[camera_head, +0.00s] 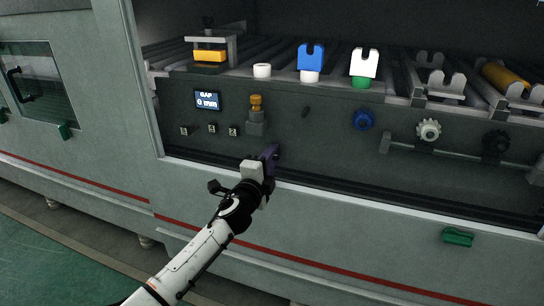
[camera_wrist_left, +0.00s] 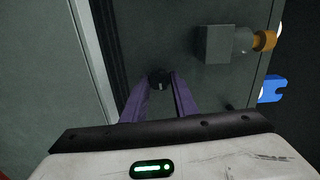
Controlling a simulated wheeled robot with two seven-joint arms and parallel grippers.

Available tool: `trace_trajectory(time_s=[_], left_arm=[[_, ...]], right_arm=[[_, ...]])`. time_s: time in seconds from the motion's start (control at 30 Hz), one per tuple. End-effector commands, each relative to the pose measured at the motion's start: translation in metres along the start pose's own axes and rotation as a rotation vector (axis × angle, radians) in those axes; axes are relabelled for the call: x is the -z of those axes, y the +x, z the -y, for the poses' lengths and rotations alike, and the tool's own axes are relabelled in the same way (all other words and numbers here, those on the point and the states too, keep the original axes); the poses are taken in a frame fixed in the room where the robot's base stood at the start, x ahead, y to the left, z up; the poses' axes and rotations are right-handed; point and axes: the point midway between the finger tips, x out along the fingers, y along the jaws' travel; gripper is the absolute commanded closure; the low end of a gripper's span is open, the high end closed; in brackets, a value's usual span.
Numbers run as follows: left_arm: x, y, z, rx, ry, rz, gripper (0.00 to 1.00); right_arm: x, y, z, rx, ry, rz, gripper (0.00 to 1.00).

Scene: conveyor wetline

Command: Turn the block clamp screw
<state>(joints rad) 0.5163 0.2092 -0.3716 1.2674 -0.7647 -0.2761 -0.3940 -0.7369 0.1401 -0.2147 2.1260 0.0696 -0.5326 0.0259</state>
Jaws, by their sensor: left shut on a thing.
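My left gripper (camera_head: 271,156) is at the dark front panel, just below the grey block (camera_head: 256,125) with an orange knob on top. In the left wrist view its two purple fingers (camera_wrist_left: 160,88) converge and are shut on a small dark round screw head (camera_wrist_left: 160,76). I take this to be the block clamp screw; the head view hides it behind the gripper. The grey block also shows in the wrist view (camera_wrist_left: 215,43), apart from the fingers, with its orange knob (camera_wrist_left: 263,40). My right gripper is not in view.
A display (camera_head: 206,100) reads GAP 0 mm, with small switches below. To the right are a small dark peg (camera_head: 306,112), a blue knob (camera_head: 363,120) and a white gear knob (camera_head: 428,130). A roller bed with blue and white forked blocks runs above.

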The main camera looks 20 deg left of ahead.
Motion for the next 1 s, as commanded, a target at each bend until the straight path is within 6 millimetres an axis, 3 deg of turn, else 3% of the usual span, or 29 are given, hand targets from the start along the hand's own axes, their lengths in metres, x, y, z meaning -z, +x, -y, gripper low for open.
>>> trace_trajectory(time_s=[0.73, 0.77, 0.8, 0.87, 1.0], left_arm=[[-0.0005, -0.0003, -0.0016, -0.002, 0.089, 0.001, 0.96], [-0.0005, -0.0003, -0.0016, -0.002, 0.089, 0.001, 0.71], [-0.0005, -0.0003, -0.0015, -0.002, 0.089, 0.001, 0.64], [-0.0004, -0.0002, -0.0013, -0.002, 0.088, 0.001, 0.55], [-0.0004, -0.0001, -0.0008, -0.001, 0.087, 0.001, 0.55]], right_arm=[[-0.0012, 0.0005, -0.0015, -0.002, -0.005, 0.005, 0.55], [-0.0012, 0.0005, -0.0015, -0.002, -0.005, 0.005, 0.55], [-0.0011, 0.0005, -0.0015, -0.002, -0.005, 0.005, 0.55], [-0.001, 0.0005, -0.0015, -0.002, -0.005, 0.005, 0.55], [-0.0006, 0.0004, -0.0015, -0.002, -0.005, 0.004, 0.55]])
